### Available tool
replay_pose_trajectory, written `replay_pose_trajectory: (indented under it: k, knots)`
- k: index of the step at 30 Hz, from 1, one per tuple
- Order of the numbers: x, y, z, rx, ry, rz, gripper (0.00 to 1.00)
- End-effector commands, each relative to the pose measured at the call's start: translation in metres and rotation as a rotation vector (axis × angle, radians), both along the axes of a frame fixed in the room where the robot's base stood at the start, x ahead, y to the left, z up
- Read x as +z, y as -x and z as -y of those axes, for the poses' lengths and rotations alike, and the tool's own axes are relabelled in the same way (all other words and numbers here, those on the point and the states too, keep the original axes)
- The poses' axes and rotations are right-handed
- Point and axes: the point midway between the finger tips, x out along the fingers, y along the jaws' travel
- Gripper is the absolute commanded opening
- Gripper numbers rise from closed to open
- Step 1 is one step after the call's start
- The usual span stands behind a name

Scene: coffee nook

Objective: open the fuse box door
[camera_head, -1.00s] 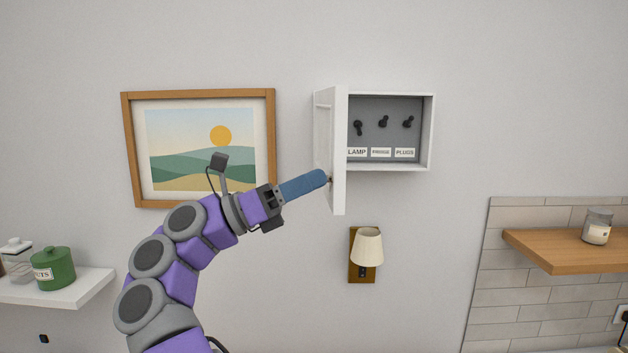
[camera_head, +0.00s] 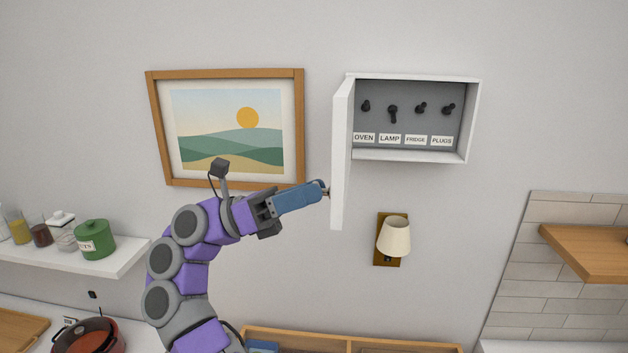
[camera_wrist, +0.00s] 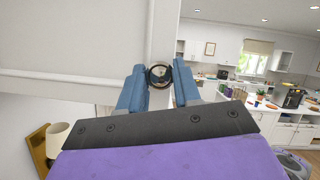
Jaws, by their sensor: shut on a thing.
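The fuse box (camera_head: 473,120) is a white wall cabinet with a grey panel inside. Its black switches sit above labels reading OVEN, LAMP, FRIDGE and PLUGS. The white door (camera_head: 341,150) is hinged on the left and stands swung well out from the box. My gripper (camera_head: 324,188) is at the lower free edge of the door, left of the box opening. In the wrist view its two blue fingers (camera_wrist: 159,78) are shut on a small round knob (camera_wrist: 160,75) on the door face (camera_wrist: 75,45). Part of the knob is hidden between the fingers.
A framed landscape picture (camera_head: 160,130) hangs left of the door, close behind my arm. A wall lamp (camera_head: 394,237) is below the box. A shelf with jars (camera_head: 110,265) is at the left, and a wooden shelf (camera_head: 590,252) at the right.

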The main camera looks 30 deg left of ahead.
Motion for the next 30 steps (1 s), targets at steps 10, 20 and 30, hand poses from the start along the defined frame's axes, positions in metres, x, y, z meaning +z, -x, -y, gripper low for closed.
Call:
replay_pose_trajectory:
  k: [10,20,30]
  knots:
    - [-0.0073,-0.0005,-0.0017,0.0,-0.002,-0.012,0.0]
    - [-0.0042,0.0003,0.0006,-0.001,-0.002,-0.008,0.58]
    - [-0.0051,0.0015,0.0047,-0.003,-0.005,-0.004,0.58]
